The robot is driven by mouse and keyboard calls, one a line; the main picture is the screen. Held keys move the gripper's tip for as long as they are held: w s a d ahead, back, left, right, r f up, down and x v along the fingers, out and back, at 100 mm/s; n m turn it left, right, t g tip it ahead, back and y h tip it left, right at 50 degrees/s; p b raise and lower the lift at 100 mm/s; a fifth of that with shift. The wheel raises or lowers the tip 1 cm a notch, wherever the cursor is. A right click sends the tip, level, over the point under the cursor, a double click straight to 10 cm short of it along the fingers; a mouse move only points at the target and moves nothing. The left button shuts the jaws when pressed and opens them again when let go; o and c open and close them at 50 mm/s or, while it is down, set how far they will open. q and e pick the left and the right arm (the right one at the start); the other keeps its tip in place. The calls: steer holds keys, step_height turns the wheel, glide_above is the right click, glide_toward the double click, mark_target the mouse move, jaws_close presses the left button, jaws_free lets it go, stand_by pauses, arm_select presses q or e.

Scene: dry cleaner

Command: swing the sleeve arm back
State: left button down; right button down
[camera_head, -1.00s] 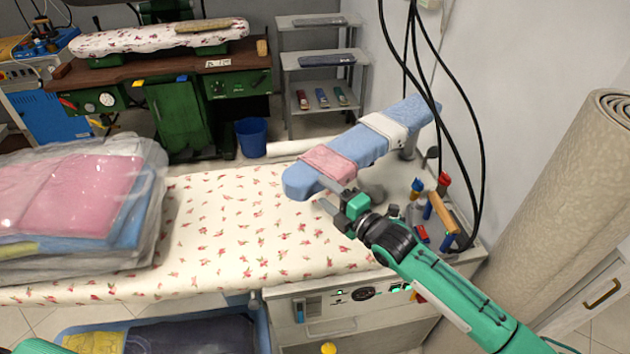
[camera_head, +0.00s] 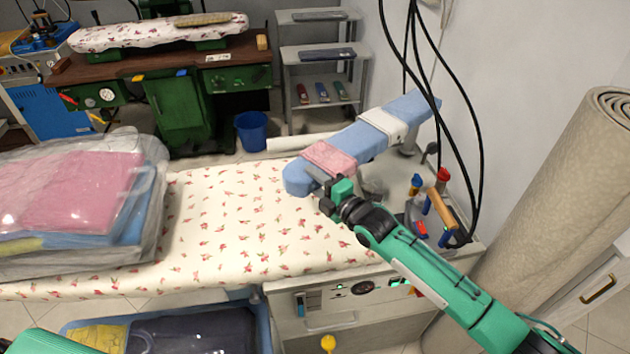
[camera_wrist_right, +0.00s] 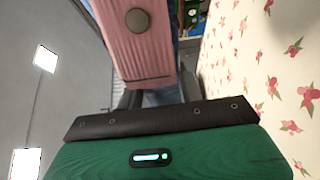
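The sleeve arm (camera_head: 367,139) is a narrow blue padded board over the right end of the flowered ironing table, slanting from near left to far right. It has a pink band (camera_head: 328,158) near its near end and a white band (camera_head: 385,124) farther along. My right gripper (camera_head: 317,188) is at the near end, at the edge below the pink band. Its fingers look apart; contact is unclear. In the right wrist view the pink band (camera_wrist_right: 140,50) is close in front and hides part of the fingers. My left gripper is out of view.
Wrapped folded clothes (camera_head: 75,205) lie on the left of the flowered table (camera_head: 230,225). Bottles and a wooden-handled tool (camera_head: 440,211) stand at the right end. Black cables (camera_head: 470,130) hang by the wall; a rolled carpet (camera_head: 560,200) stands right. The table's middle is clear.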

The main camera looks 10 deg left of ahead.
mark_target(299, 170)
steer(key=shift+m+t+h, duration=0.4)
steer(key=shift+m+t, duration=0.1)
steer(key=shift+t, duration=0.1)
steer(key=shift+s+b+x, duration=0.25)
steer(key=shift+b+x, duration=0.1)
steer(key=shift+x, duration=1.8)
steer(key=shift+w+a+h, duration=0.3)
steer(key=shift+w+a, duration=0.25)
steer(key=shift+a, duration=0.2)
steer(key=c, duration=0.9)
jaws_free()
steer(key=shift+s, duration=0.1)
steer(key=b+v, duration=0.1)
steer(key=v, duration=0.5)
steer(key=b+v, duration=0.2)
steer(key=v, duration=0.4)
steer(key=shift+s+d+f, duration=0.15)
steer(key=shift+s+f, duration=0.05)
steer(key=shift+f, duration=0.05)
steer(key=shift+s+d, duration=0.45)
steer(key=shift+d, duration=0.05)
